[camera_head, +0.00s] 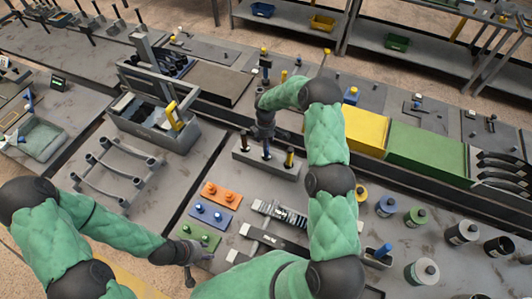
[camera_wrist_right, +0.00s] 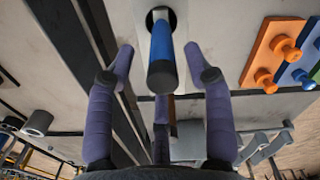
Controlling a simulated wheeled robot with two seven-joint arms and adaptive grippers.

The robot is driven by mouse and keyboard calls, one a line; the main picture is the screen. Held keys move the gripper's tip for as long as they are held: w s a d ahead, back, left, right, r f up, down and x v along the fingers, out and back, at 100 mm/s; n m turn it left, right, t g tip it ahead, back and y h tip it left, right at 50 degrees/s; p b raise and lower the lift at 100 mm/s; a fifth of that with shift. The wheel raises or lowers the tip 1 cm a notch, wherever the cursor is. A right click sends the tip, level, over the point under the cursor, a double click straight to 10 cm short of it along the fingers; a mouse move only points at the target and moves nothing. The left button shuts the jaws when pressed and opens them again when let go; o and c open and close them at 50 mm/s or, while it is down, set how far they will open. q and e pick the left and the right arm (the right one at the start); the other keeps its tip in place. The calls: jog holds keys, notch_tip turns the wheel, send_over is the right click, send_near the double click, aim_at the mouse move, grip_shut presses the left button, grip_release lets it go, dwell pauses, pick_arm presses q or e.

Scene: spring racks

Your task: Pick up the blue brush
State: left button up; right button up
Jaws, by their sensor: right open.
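A blue-handled brush (camera_wrist_right: 162,58) stands in a hole of a light holder in the right wrist view. Its dark end points at the camera. My right gripper (camera_wrist_right: 164,75) is open, with its purple-grey fingers on both sides of the handle and visible gaps to it. In the head view my right gripper (camera_head: 265,134) hangs over the grey holder block (camera_head: 262,164), hiding part of the brush (camera_head: 267,152). My left gripper (camera_head: 190,268) is low at the left, by the green block; its fingers are too small to judge.
A yellow-topped tool (camera_head: 289,156) stands in the same holder, close to the right gripper. Orange (camera_head: 221,195), blue (camera_head: 209,215) and green (camera_head: 198,236) peg blocks lie nearer. A grey tool caddy (camera_head: 151,120) is at left. Yellow (camera_head: 366,132) and green (camera_head: 427,146) boxes are at right.

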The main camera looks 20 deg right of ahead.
jog(key=shift+s+f, duration=0.1)
jog(key=shift+f, duration=0.2)
notch_tip(320, 180, down, 3)
jog(key=shift+s+d+p, duration=0.1)
jog(key=shift+s+p, duration=0.05)
jog(key=shift+p, duration=0.55)
jog(key=shift+f, duration=0.7)
grip_shut()
